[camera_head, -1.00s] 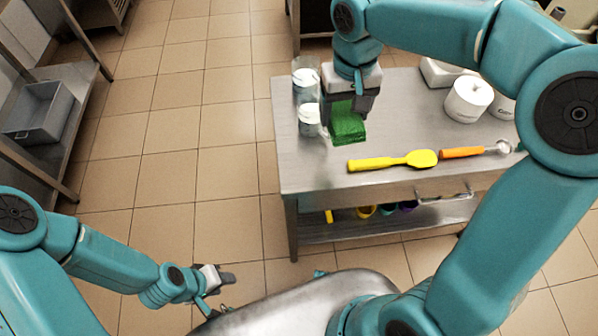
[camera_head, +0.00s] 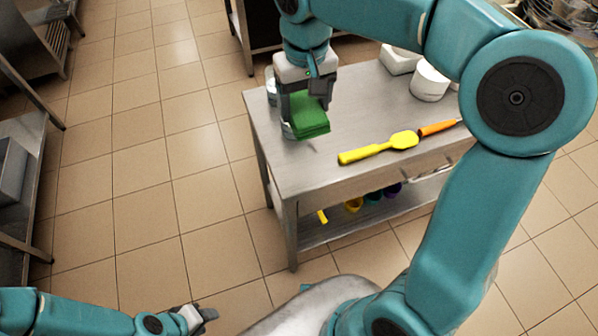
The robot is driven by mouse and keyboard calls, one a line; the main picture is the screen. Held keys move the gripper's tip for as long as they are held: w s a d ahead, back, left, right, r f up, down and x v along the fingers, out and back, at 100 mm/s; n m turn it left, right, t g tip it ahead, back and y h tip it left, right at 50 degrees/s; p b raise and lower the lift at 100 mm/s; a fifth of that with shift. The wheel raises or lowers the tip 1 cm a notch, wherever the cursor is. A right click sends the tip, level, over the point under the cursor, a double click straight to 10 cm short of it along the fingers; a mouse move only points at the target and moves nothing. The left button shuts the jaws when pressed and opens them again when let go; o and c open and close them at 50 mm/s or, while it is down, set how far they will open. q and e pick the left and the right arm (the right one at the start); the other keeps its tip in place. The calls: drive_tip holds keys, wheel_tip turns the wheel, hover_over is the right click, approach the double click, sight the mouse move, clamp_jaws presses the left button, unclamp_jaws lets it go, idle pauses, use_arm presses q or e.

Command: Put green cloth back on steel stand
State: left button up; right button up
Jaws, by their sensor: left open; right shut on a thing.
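The green cloth (camera_head: 308,117) is a folded bundle held by my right gripper (camera_head: 306,100), which is shut on it from above. The cloth is over the left part of the steel stand (camera_head: 330,150); I cannot tell whether it touches the top. My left gripper (camera_head: 203,315) is low at the bottom of the view, open and empty, over the floor and away from the stand. My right gripper and the cloth hide most of the glass jars (camera_head: 271,88) at the stand's left edge.
A yellow spatula (camera_head: 378,148) and an orange-handled scoop (camera_head: 437,128) lie along the stand's front. White tubs (camera_head: 429,82) stand at the back right. The lower shelf holds several coloured items (camera_head: 354,204). The stand's middle is clear. Metal shelving is at the far left.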

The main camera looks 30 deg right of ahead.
drive_tip(key=f, duration=0.5)
drive_tip(key=f+b, duration=0.1)
drive_tip(key=f, duration=0.8)
drive_tip(key=shift+d+f, duration=0.3)
drive_tip(key=shift+f, duration=0.05)
wheel_tip(320, 180, down, 5)
drive_tip(key=shift+f+b, duration=0.1)
drive_tip(key=shift+b, duration=0.25)
drive_tip(key=o, duration=0.6)
drive_tip(key=shift+f, duration=0.1)
drive_tip(key=o, duration=0.4)
